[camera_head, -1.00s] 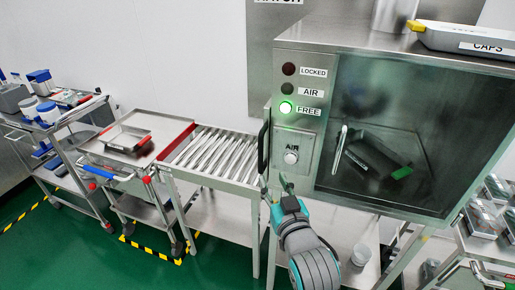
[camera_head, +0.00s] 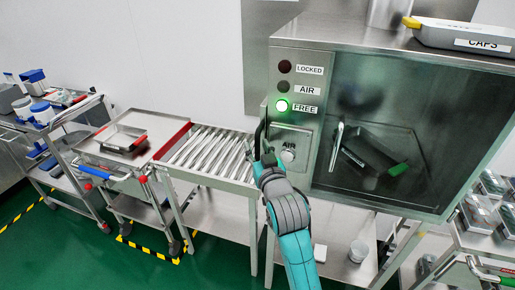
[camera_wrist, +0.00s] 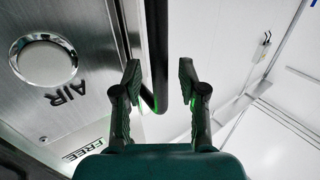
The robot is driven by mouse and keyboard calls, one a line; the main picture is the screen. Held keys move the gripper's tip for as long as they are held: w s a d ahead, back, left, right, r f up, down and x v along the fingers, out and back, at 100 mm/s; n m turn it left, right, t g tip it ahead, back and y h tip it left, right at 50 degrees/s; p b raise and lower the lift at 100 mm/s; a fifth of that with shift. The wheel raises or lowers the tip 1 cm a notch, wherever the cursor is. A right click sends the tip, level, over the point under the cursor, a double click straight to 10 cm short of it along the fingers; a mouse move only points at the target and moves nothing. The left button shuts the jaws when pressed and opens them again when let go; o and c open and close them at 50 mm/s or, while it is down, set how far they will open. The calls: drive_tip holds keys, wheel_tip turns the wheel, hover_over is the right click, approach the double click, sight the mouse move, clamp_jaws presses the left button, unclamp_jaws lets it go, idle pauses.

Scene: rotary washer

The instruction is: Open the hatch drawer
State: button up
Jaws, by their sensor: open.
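The hatch is a steel cabinet (camera_head: 300,190) with a dark glass front (camera_head: 375,130). Its lit green lamp (camera_head: 282,105) is labelled FREE. A black bar handle (camera_head: 258,135) stands upright at its left edge. In the wrist view the handle (camera_wrist: 157,45) comes down between my fingers and bends at its lower end. My gripper (camera_head: 265,152) is at the lower part of the handle; it also shows in the wrist view (camera_wrist: 159,78), open, with a finger on each side of the bar. I cannot tell whether either finger touches it. My gripper partly hides the handle's lower end in the head view.
The round AIR button (camera_head: 288,155) is close to the right of my gripper. A roller conveyor (camera_head: 210,153) adjoins the hatch's left side. A dark tray with a green end (camera_head: 372,155) shows behind the glass. A CAPS box (camera_head: 465,35) is on top.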

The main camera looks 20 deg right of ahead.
drive_tip(key=shift+w, duration=0.2)
clamp_jaws()
